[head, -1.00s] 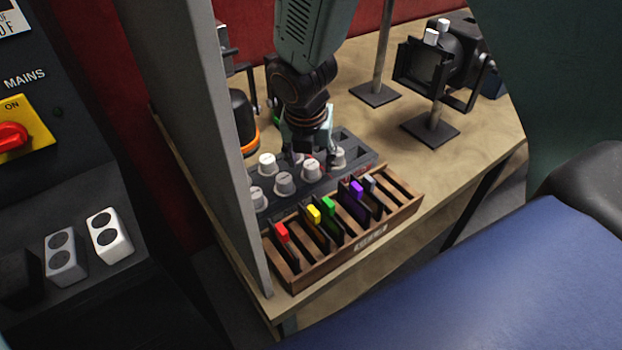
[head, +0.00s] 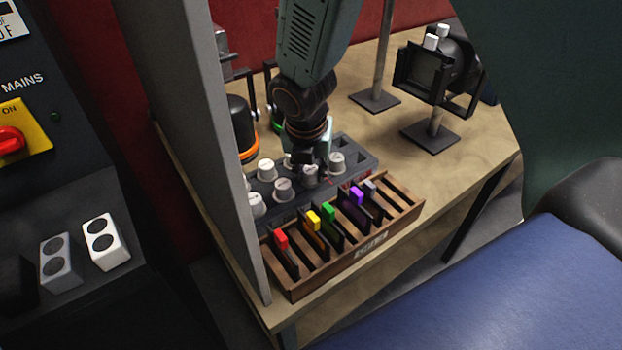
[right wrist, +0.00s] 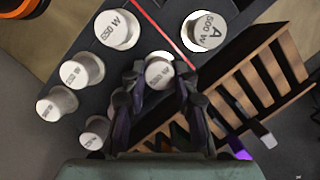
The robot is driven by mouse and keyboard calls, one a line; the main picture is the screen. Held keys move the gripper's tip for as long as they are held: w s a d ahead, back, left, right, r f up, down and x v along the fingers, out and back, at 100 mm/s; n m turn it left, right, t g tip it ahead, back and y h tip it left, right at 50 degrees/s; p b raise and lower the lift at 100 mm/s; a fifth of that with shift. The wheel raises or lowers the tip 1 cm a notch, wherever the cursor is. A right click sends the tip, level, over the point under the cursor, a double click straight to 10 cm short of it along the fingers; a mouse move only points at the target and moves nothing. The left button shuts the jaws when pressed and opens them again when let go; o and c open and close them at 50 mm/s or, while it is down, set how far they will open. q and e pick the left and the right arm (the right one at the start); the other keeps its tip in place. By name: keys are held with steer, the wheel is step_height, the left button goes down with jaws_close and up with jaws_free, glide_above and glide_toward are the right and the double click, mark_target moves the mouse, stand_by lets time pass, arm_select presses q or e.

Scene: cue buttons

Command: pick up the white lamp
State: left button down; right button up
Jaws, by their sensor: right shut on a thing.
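White round-topped lamps stand in a dark grey tray (head: 358,156) on the table. My right gripper (head: 304,162) reaches down over the tray. It is shut on a white lamp (head: 310,174), whose top also shows between the fingers (right wrist: 159,85) in the right wrist view (right wrist: 159,72). The print on this top is too small to read. I cannot tell whether the lamp is clear of its hole. Beside it are a lamp marked A 500 W (right wrist: 204,31) and one marked 650 W (right wrist: 117,28). My left gripper is not in view.
A wooden slotted rack (head: 300,285) with coloured-tab filters stands close in front of the tray. A grey panel (head: 205,150) blocks the left side. Black stage lights (head: 430,72) on stands are behind right. The table right of the tray is clear.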

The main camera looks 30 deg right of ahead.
jaws_close()
step_height(320, 180, up, 9)
steer(key=p, duration=0.3)
steer(key=shift+r, duration=0.5)
steer(key=shift+p, duration=0.35)
step_height(320, 180, up, 8)
steer(key=p, duration=0.9)
steer(key=shift+f+p, duration=0.25)
steer(key=shift+p, duration=0.1)
stand_by(0.3)
stand_by(0.4)
